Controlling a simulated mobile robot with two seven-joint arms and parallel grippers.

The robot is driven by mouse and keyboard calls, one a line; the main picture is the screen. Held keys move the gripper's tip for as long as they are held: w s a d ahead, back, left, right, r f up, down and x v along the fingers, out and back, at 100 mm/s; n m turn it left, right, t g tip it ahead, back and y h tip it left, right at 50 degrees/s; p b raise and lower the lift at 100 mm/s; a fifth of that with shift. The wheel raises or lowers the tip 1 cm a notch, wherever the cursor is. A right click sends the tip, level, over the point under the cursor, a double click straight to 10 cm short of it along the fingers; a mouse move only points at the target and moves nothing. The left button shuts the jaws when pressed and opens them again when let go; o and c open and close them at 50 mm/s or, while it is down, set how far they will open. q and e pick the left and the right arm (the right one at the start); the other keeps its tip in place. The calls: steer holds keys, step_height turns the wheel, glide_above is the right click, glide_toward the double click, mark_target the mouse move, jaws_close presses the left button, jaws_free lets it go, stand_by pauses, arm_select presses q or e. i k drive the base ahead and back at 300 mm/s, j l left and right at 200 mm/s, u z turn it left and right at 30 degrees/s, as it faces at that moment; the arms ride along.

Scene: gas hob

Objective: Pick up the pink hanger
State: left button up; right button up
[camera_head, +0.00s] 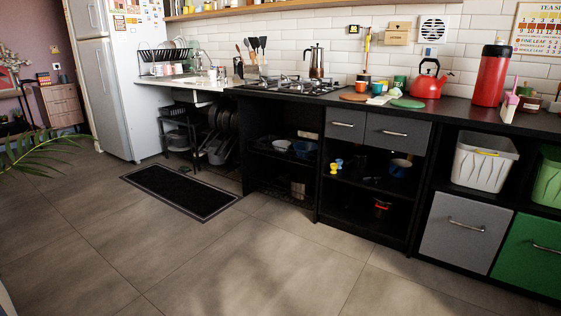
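I cannot clearly make out a pink hanger. A small upright pink thing (511,106) stands on the black counter at the right, just right of the tall red flask (491,76). It is too small to tell whether it is a hanger. Neither of my grippers shows in the head view.
A black counter (455,107) with open shelves and grey drawers runs along the wall. It bears a gas hob (298,86), a moka pot (317,61) and a red kettle (428,81). A dark mat (178,190) lies by the sink. The tiled floor (250,260) in front is clear.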

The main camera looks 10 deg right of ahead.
mark_target(510, 101)
steer(key=i+l+z, duration=0.2)
steer(key=l, duration=0.25)
steer(key=i+l+z, duration=0.15)
steer(key=i+l, duration=0.2)
steer(key=i+l+z, duration=0.15)
steer(key=l, duration=0.15)
steer(key=i+l+z, duration=0.1)
steer(key=l, duration=0.2)
steer(key=i+l+z, duration=0.15)
steer(key=l, duration=0.15)
steer(key=i+l+z, duration=0.1)
steer(key=l, duration=0.25)
steer(key=i+l+z, duration=0.15)
steer(key=l, duration=0.15)
steer(key=l+z, duration=0.1)
steer(key=l, duration=0.25)
steer(key=i+j, duration=0.1)
steer(key=j, duration=0.5)
steer(key=i+j, duration=0.1)
steer(key=j, duration=0.45)
steer(key=i+j, duration=0.1)
steer(key=j, duration=0.5)
steer(key=i+j, duration=0.1)
steer(key=j, duration=0.45)
steer(key=i+z, duration=0.05)
